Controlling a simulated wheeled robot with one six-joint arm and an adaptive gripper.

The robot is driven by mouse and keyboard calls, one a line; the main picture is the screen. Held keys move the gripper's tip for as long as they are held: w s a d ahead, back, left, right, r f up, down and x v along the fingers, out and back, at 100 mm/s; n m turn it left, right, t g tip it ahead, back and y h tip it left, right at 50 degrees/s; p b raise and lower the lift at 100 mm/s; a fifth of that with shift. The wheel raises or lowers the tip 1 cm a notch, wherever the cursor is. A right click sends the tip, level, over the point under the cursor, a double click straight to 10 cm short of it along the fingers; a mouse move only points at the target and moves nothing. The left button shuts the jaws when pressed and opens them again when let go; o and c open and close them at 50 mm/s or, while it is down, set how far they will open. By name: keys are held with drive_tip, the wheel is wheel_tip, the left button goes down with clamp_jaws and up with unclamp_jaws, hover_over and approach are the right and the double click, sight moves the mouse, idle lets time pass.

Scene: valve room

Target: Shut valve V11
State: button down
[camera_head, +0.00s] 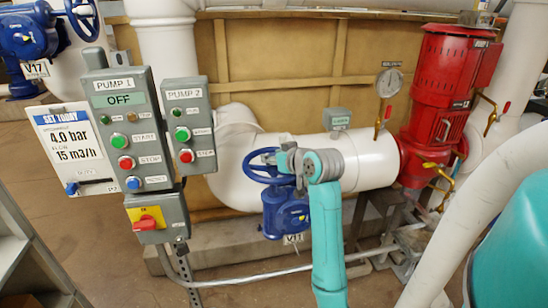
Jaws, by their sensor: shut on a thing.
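The valve is a blue body (285,213) on the white pipe, with a small white tag (292,239) below it that seems to read V11. Its blue handwheel (257,178) lies roughly flat on top. My gripper (270,157) reaches in from the right and is shut on the handwheel's rim at the far right side. The fingertips are small here, and my wrist and teal arm hide the wheel's right part and some of the pipe behind.
Pump control boxes (124,130) stand at the left; the PUMP 1 display reads OFF. A red pump motor (440,90), a gauge (389,82) and brass levers are on the right. Another blue valve (28,38), tagged V17, is at the upper left. A thin grey pipe (262,275) runs low across the front.

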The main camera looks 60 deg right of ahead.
idle(0.8)
drive_tip(key=c, duration=0.6)
unclamp_jaws()
drive_tip(key=shift+s, duration=0.1)
drive_tip(key=v, duration=1.2)
